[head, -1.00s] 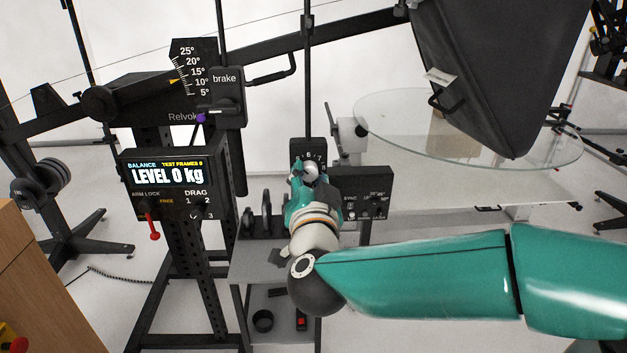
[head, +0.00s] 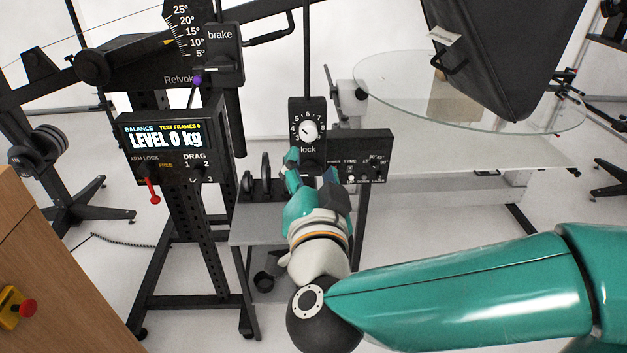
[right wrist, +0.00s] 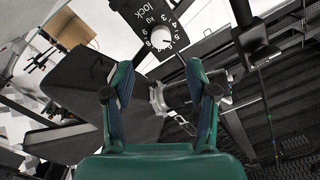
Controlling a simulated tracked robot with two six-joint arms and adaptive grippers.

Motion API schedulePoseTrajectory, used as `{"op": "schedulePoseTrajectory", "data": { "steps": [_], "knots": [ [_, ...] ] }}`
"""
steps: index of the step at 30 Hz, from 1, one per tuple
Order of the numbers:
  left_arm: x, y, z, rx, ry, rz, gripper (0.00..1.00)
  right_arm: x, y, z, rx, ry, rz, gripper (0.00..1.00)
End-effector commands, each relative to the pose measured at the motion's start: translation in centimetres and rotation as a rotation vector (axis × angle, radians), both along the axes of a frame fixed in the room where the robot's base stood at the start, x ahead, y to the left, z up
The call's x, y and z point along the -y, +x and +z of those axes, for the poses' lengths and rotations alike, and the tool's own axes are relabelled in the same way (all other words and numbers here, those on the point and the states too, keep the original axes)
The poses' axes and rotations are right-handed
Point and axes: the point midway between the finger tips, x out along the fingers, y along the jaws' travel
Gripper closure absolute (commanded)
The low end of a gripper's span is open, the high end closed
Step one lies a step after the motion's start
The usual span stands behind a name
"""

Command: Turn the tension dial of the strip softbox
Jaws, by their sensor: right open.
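The dial (head: 308,131) is a round white knob on a black upright box with numbers around it and the word "lock" below. It also shows near the top of the right wrist view (right wrist: 161,39), beyond my fingertips. My right gripper (head: 311,168) is just below the dial in the head view. In the right wrist view my right gripper (right wrist: 158,82) is open and empty, its two teal fingers apart and not touching the knob. The black softbox (head: 490,55) hangs at the upper right. My left gripper is not in view.
A control panel (head: 360,157) stands right of the dial box. A display box (head: 165,148) reading "LEVEL 0 kg", with a red lever (head: 153,191), is on the left. A round glass table (head: 400,90) is behind. A grey cart (head: 258,232) with weights stands below.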

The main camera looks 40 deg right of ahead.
Motion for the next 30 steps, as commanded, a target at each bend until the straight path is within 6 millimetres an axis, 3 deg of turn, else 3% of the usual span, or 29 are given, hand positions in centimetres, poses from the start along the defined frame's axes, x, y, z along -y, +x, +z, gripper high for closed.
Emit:
{"op": "schedulePoseTrajectory", "data": {
  "steps": [9,26,30],
  "knots": [
    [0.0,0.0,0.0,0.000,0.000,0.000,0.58,-1.4,-2.3,0.0,0.001,0.001,0.000,0.42],
    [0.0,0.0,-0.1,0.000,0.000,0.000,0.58,-1.2,-2.4,-0.1,-0.003,0.001,-0.008,0.42],
    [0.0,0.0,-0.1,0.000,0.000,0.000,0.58,0.3,-1.6,-1.9,-0.056,-0.024,-0.063,0.42]
  ]
}}
